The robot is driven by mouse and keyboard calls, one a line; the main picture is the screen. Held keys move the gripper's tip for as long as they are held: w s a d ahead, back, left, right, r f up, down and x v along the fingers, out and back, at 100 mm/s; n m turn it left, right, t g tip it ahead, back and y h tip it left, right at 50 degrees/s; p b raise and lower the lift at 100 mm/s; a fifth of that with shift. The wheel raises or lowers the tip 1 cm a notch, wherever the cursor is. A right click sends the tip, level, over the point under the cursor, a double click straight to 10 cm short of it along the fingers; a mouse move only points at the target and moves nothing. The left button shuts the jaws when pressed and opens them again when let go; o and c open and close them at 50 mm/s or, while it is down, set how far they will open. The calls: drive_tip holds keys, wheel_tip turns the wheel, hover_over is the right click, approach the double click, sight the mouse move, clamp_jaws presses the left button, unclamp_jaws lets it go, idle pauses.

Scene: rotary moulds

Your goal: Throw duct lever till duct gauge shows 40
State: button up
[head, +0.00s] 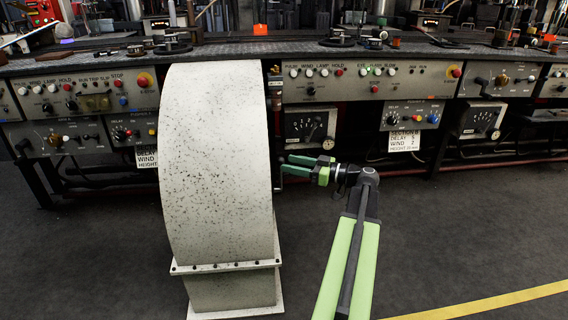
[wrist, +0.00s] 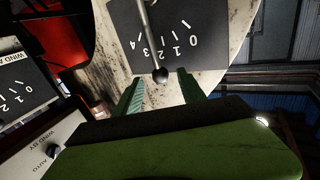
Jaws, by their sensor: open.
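The duct (head: 218,150) is a tall, pale speckled housing in the middle of the head view. In the wrist view its side (wrist: 105,75) carries a dark gauge plate (wrist: 195,25) with white marks and numerals 0 to 4, seen upside down. The lever, a thin metal rod with a black ball knob (wrist: 160,75), lies across the plate, its knob near the 2 and 3. My gripper (head: 287,166) reaches the duct's right side in the head view. In the wrist view its green fingers (wrist: 158,92) are open, with the knob just ahead between their tips. No separate gauge needle is distinguishable.
Control panels (head: 365,80) with knobs and buttons line the machine behind. A dial box (head: 310,126) stands close to the duct's right; a second similar dial (wrist: 15,97) shows left in the wrist view. The floor (head: 450,225) at the right is clear.

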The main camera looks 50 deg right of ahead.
drive_tip(key=shift+x, duration=1.5)
clamp_jaws()
